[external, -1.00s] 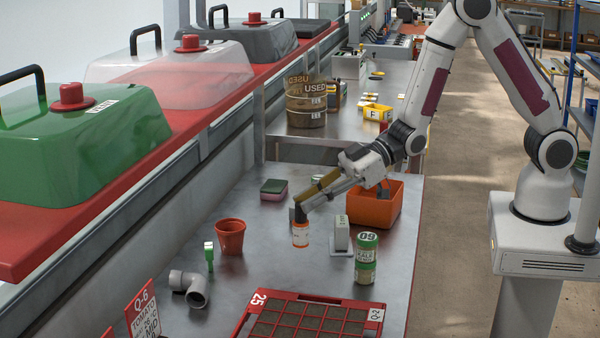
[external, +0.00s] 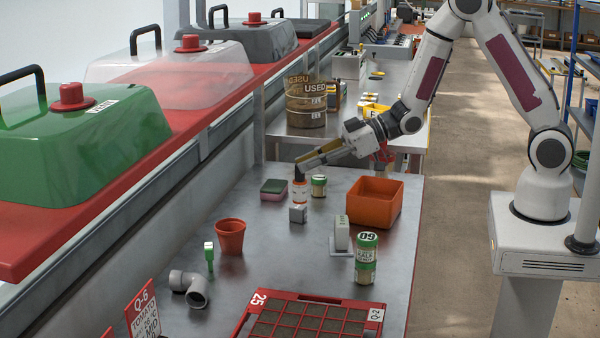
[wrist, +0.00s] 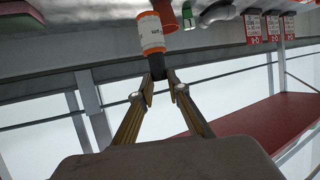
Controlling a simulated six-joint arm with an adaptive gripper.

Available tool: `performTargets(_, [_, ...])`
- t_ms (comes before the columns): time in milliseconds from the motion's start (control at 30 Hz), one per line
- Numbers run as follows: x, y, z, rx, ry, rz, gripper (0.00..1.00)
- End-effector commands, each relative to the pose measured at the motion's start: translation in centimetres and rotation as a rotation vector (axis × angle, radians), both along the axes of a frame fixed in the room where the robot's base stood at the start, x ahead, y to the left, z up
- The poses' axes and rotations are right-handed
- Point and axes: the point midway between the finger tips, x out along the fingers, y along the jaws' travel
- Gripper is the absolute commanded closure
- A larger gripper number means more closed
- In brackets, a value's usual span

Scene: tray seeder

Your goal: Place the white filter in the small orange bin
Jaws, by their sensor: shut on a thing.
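My gripper (external: 301,167) is shut on the black top of an orange bottle (external: 299,192) with a white label, which hangs below the fingers. In the wrist view the fingers (wrist: 160,84) close on the black neck and the bottle (wrist: 152,34) points away from them. The orange bin (external: 374,221) stands to the right of the gripper, open at the top, its inside seeming empty. A white upright block (external: 341,234) stands in front of the bin; I cannot tell whether this is the white filter. Whether the bottle touches the table is unclear.
A red pot (external: 230,238), grey pipe elbow (external: 193,287), tall green-topped can (external: 365,259) and red seed tray (external: 372,331) stand nearer.

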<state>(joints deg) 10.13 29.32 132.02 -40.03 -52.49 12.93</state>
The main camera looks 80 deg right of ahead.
Motion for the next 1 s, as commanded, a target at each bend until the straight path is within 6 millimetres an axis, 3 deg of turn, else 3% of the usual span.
performTargets(100, [0.1,-2.9,0.3,-0.001,-0.002,-0.025,1.0])
performTargets(467, [-0.6,-10.3,1.3,-0.001,-0.001,-0.061,1.0])
performTargets(1000, [-4.6,-19.5,2.6,-0.001,-0.002,-0.044,1.0])
